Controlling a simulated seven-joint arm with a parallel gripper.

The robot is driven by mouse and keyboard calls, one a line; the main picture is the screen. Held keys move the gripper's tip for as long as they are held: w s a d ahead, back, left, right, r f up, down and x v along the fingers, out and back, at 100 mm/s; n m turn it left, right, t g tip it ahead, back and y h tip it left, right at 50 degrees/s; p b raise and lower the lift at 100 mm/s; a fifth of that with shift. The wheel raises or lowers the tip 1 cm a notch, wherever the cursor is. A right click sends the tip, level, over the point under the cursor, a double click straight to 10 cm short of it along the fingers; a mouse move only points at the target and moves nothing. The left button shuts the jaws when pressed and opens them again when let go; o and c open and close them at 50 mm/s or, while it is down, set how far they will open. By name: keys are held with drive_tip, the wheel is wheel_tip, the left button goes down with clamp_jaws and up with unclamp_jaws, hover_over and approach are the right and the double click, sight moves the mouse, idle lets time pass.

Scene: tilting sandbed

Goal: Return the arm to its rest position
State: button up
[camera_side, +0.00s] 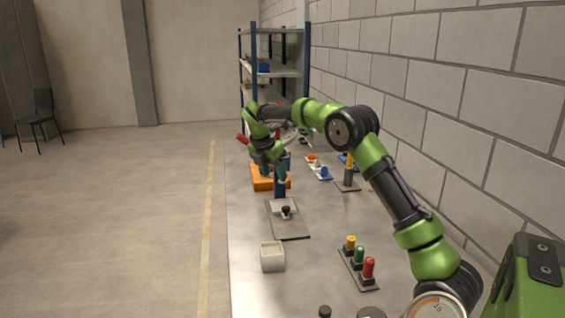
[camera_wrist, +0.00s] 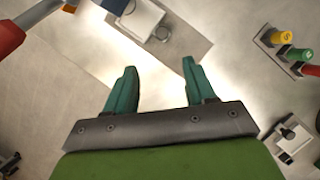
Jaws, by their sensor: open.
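My gripper (camera_wrist: 157,82) shows in the wrist view with its two green fingers apart and nothing between them. Bare grey table lies below the fingers. In the side view my green and black arm reaches out over the table, and my gripper (camera_side: 281,177) hangs pointing down beside the orange block (camera_side: 262,182). Its fingertips are too small there to make out clearly. A grey plate with a dark knob (camera_side: 286,212) lies nearer the camera than the gripper; a plate with a knob also shows at the top of the wrist view (camera_wrist: 150,20).
A white open box (camera_side: 272,257) stands near the table's left edge. A rack of yellow, green and red pegs (camera_side: 359,257) stands to its right. Blue and white pieces (camera_side: 323,172) lie farther back. A shelf (camera_side: 272,70) and a block wall (camera_side: 440,90) bound the far and right sides.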

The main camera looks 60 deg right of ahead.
drive_tip(key=shift+a+r, duration=0.25)
drive_tip(key=shift+r, duration=0.35)
drive_tip(key=s+a+r+m+t+y, duration=0.2)
drive_tip(key=s+a+m+t+y, duration=0.1)
drive_tip(key=s+a+m, duration=0.8)
drive_tip(key=s+a+r+m+t+y, duration=0.3)
drive_tip(key=s+a+m+t, duration=0.1)
drive_tip(key=s+a+m, duration=0.7)
drive_tip(key=s+a, duration=0.3)
drive_tip(key=s, duration=0.2)
drive_tip(key=shift+s+a+y, duration=0.2)
drive_tip(key=shift+a+y, duration=0.1)
drive_tip(key=shift+a, duration=0.05)
